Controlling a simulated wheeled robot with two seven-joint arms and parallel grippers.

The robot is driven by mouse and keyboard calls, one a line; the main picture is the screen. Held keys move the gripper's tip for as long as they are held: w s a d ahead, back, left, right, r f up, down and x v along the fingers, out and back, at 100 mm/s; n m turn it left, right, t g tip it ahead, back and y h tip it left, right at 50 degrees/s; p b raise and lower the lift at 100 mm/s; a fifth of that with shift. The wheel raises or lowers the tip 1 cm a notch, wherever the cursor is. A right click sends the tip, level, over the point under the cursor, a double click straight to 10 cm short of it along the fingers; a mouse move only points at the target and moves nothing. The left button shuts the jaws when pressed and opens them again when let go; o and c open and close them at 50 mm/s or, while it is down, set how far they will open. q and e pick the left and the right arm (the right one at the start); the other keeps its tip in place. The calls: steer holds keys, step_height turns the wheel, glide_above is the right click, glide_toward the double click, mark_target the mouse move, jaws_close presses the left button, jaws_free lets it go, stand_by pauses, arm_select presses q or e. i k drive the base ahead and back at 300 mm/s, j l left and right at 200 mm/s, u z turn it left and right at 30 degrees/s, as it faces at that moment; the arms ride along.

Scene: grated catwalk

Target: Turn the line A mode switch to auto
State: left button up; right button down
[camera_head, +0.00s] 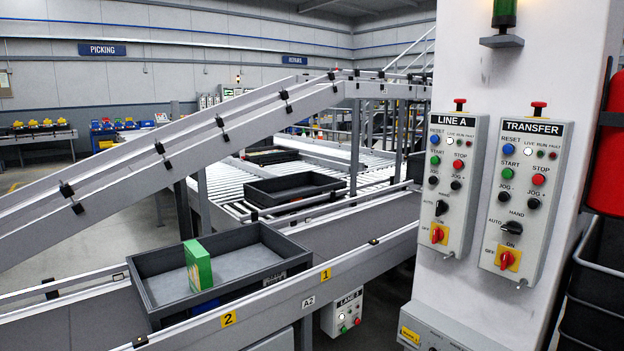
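The LINE A panel (452,180) is a pale box on the white column at right. Its black mode switch (441,208) sits below the jog buttons, with AUTO marked to its left and HAND above. The knob looks nearly upright; which mark it points at is too small to tell. A red-and-yellow on/off switch (439,234) is just below it. Neither of my grippers is in view, and nothing covers the panel.
A similar TRANSFER panel (525,200) hangs close on the right, with its own black mode switch (512,228). A red cylinder (607,160) and a dark bin (597,290) border the column. A conveyor with a grey tray (160,321) holding a green box (198,265) runs at left.

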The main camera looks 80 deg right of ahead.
mark_target(442, 207)
steer(key=z, duration=3.5)
